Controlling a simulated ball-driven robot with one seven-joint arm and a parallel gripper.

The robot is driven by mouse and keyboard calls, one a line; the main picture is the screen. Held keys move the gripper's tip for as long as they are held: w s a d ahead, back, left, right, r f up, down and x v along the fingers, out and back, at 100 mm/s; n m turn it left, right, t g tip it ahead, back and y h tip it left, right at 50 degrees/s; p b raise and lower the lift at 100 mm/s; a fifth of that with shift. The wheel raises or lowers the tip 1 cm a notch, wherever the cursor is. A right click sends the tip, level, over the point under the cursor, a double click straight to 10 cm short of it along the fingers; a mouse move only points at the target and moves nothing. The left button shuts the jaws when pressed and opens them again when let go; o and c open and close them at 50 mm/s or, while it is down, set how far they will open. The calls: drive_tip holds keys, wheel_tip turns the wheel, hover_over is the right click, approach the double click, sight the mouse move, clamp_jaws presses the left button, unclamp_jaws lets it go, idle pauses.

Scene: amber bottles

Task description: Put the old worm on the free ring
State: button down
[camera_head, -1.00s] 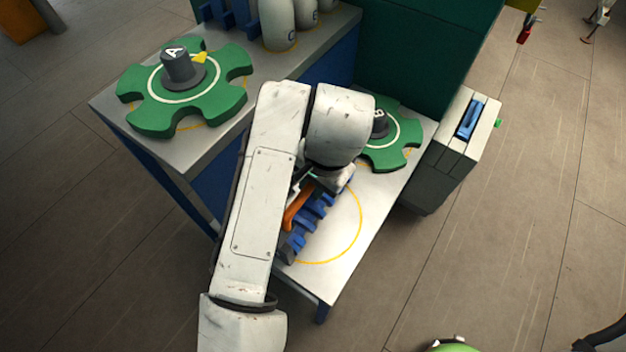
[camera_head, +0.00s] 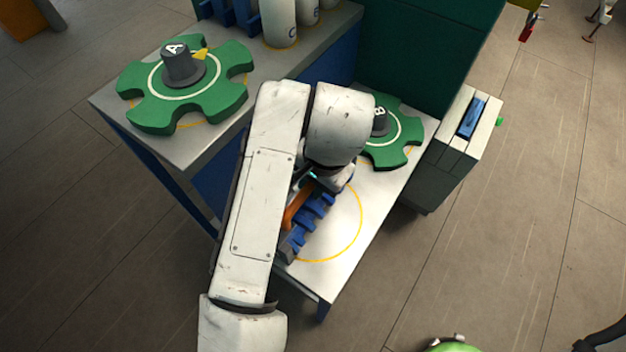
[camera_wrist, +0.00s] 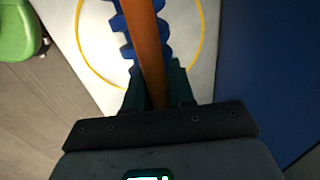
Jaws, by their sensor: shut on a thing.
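The worm is a blue toothed bar (camera_head: 312,212) with an orange handle (camera_head: 296,208) along it. It lies over a thin yellow ring (camera_head: 359,232) on the lower pale tabletop, and its near end reaches the ring's edge. In the wrist view the blue teeth (camera_wrist: 125,55) show beside and under the orange handle (camera_wrist: 146,50), inside the yellow ring (camera_wrist: 85,52). My gripper (camera_wrist: 158,82) is shut on the orange handle. In the head view my arm hides most of the gripper. I cannot tell whether the worm touches the tabletop.
Green star wheel A (camera_head: 220,93) sits on the higher table at left, and star wheel B (camera_head: 406,131) behind my wrist. White bottles (camera_head: 279,22) and blue parts (camera_head: 243,14) stand at the back. A grey box (camera_head: 458,150) with a blue slot is at right.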

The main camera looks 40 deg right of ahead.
drive_tip(key=shift+f, duration=0.3)
idle(0.4)
drive_tip(key=c, duration=0.9)
unclamp_jaws()
drive_tip(key=shift+b, duration=0.3)
drive_tip(key=r, duration=0.3)
drive_tip(key=s+r+p, duration=0.1)
drive_tip(key=r, duration=0.3)
drive_tip(key=s+r, duration=0.1)
drive_tip(key=r, duration=0.2)
drive_tip(key=shift+d+r+p, duration=0.25)
drive_tip(key=shift+d+p, duration=0.1)
drive_tip(key=shift+s, duration=0.1)
